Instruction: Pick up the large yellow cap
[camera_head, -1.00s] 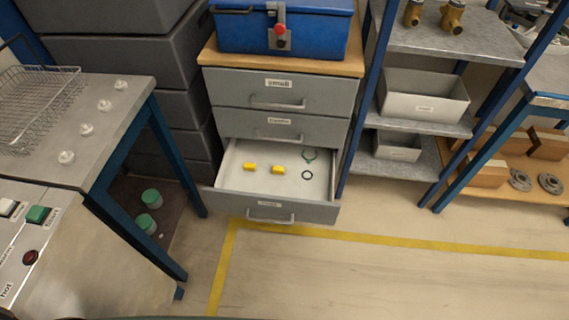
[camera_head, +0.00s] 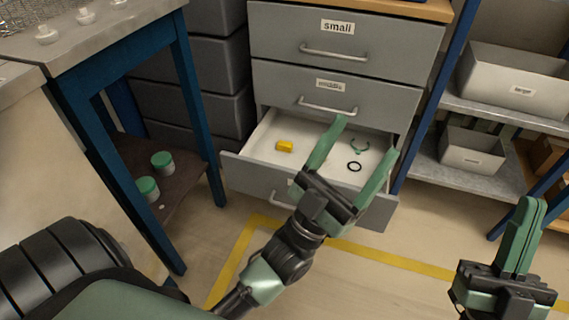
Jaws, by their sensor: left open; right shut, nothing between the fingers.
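A yellow cap (camera_head: 285,146) lies in the left part of the open bottom drawer (camera_head: 245,172) of the grey cabinet. A second yellow cap, seen earlier to its right, is hidden now, apparently behind my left gripper's finger. I cannot tell which of the two is the large one. My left gripper (camera_head: 367,138) is open, its fingers spread in front of the drawer in the picture, to the right of the visible cap. My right gripper (camera_head: 530,205) is shut and empty at the lower right, away from the drawer.
A green ring (camera_head: 359,147) and a black ring (camera_head: 354,167) lie in the drawer. The drawers labelled small (camera_head: 345,42) and middle (camera_head: 325,92) above are closed. A blue-legged table (camera_head: 130,50) stands left, shelves with a grey bin (camera_head: 472,150) right.

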